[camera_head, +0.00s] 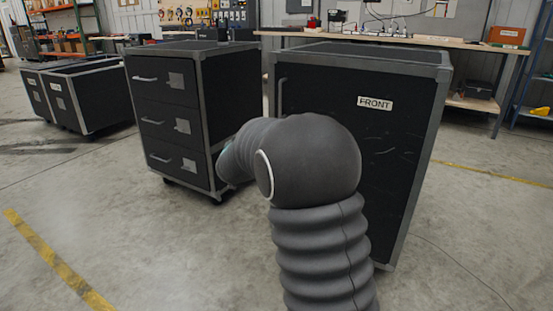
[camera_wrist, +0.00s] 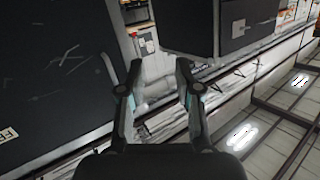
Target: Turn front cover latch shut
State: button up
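The black case with the FRONT label (camera_head: 375,103) stands at the right in the head view. Its dark front cover (camera_head: 410,120) faces me, and a thin grey bar (camera_head: 281,95) runs near its left edge. In the wrist view the cover (camera_wrist: 50,60) fills the left side, tilted. A slim grey piece (camera_wrist: 108,66) lies at its edge, close to the left finger; I cannot tell whether it is the latch. My gripper (camera_wrist: 159,66) is open and empty beside this edge. My arm hides the cover's lower left in the head view.
A drawer case (camera_head: 160,95) stands left of the FRONT case, with a narrow gap between. Lower black cases (camera_head: 95,95) sit farther left. A workbench (camera_head: 480,46) runs along the back. The floor at the front left is clear.

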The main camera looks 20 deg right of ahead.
jog(key=w+d+f+m+g+h, duration=0.2)
jog(key=d+f+m+h, duration=0.1)
jog(key=d+f+h, duration=0.3)
jog(key=w+d+f+m+g+h, duration=0.2)
jog(key=w+d+f+h, duration=0.15)
jog(key=f, duration=0.55)
jog(key=shift+y, duration=0.25)
jog(key=x, duration=1.3)
jog(key=shift+s+d+r, duration=0.1)
jog(key=shift+s+d, duration=0.1)
jog(key=shift+d, duration=0.1)
grip_shut()
